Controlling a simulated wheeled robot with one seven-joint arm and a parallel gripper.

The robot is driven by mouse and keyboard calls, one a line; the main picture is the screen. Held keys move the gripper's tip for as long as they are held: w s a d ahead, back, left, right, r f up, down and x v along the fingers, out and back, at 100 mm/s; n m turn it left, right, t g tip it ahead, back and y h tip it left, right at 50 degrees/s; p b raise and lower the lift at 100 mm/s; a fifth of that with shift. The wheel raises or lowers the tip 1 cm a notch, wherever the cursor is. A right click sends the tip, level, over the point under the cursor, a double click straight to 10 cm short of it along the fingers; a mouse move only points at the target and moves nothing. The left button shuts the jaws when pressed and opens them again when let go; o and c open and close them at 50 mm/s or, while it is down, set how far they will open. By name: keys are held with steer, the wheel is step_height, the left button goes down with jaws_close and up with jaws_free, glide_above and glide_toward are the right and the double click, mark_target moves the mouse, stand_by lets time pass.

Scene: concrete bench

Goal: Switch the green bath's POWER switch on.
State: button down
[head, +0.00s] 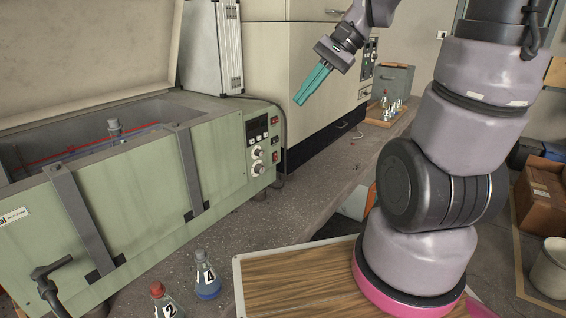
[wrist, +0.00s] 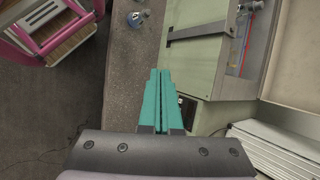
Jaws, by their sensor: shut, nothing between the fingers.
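The green bath (head: 150,185) stands on the bench at the left in the head view, its lid raised. Its control panel (head: 262,145) is at the right end of its front, with a dark display, two knobs and several red switches (head: 275,141) along the right edge. The labels are too small to read, so I cannot tell which switch is POWER. My gripper (head: 300,102), with teal fingers, is shut and empty, above and to the right of the panel, apart from it. In the wrist view the gripper (wrist: 158,72) points along the bench beside the bath (wrist: 198,65); its fingers hide most of the panel.
Two flasks, one red-capped (head: 164,300) and one blue (head: 206,277), stand before the bath. A silver case (head: 212,50) and a cream cabinet (head: 285,60) stand behind. A wooden tray with small metal pieces (head: 380,120) is farther back. The bench right of the bath is mostly clear.

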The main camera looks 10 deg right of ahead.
mark_target(276, 160)
steer(key=w+d+f+m+t+y, duration=0.1)
steer(key=w+f+m+t+y, duration=0.2)
steer(key=w+f+m+y, duration=0.65)
steer(key=w+d+f+m+t+h, duration=0.2)
steer(key=w+d+f+m+t, duration=0.1)
steer(key=f, duration=0.4)
steer(key=w+d+f+m+t+h, duration=0.2)
steer(key=w+d+f+m+t, duration=0.1)
steer(key=f, duration=0.4)
steer(key=w+d+f+m+t+h, duration=0.2)
steer(key=w+d+f+m, duration=0.2)
steer(key=f, duration=0.4)
steer(key=shift+m+t, duration=0.35)
steer(key=shift+t, duration=0.05)
steer(key=shift+a+f, duration=0.1)
steer(key=x, duration=1.3)
steer(key=shift+w+a+f, duration=0.2)
steer(key=shift+w+a, duration=0.05)
steer(key=shift+w, duration=0.05)
